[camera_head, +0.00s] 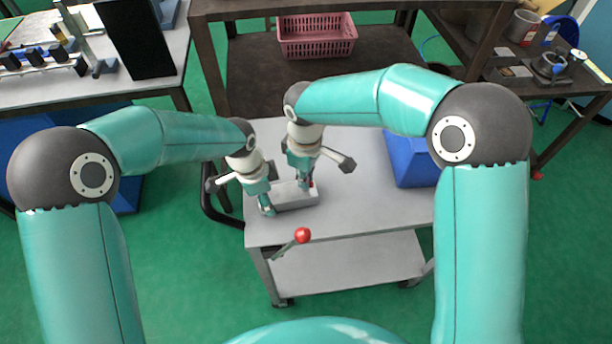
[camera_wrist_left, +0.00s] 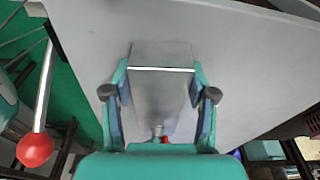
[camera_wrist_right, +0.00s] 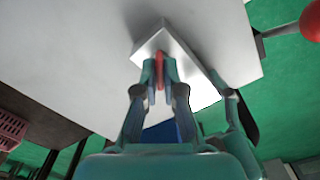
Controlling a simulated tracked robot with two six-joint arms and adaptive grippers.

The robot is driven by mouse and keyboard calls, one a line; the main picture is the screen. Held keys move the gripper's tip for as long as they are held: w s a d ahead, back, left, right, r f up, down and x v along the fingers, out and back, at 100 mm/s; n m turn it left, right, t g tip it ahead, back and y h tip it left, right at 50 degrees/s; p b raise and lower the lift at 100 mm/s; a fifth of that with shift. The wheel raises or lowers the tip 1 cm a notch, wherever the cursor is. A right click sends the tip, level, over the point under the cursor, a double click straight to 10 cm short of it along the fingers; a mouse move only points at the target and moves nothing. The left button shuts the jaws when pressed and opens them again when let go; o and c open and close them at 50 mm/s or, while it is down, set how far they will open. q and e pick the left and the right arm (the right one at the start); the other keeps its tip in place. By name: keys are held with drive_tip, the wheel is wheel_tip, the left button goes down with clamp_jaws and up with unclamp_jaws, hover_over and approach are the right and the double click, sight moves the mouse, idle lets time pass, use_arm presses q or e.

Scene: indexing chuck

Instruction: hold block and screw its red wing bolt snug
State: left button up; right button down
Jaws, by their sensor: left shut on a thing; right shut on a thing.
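The pale grey metal block (camera_head: 298,199) lies on the grey cart top, left of its middle in the head view. My left gripper (camera_head: 267,211) is shut on the block, and its fingers press two opposite sides in the left wrist view (camera_wrist_left: 158,80). My right gripper (camera_head: 305,186) points down over the block's right part. In the right wrist view (camera_wrist_right: 159,68) it is shut on the red wing bolt (camera_wrist_right: 159,75), which stands between its fingertips. In the head view only a speck of the bolt (camera_head: 311,184) shows. The bolt's thread is hidden.
A red ball knob (camera_head: 302,236) on a metal lever sticks out at the cart's front edge. A blue bin (camera_head: 405,165) stands on the cart's right side. A pink basket (camera_head: 317,43) sits on the shelf behind. The cart top (camera_head: 370,215) is clear at front right.

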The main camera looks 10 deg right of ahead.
drive_tip(key=m, duration=0.4)
drive_tip(key=shift+w+r+m, duration=0.1)
drive_tip(key=shift+m, duration=1.6)
drive_tip(key=c, duration=1.3)
unclamp_jaws()
wheel_tip(320, 180, up, 12)
drive_tip(key=shift+f, duration=0.1)
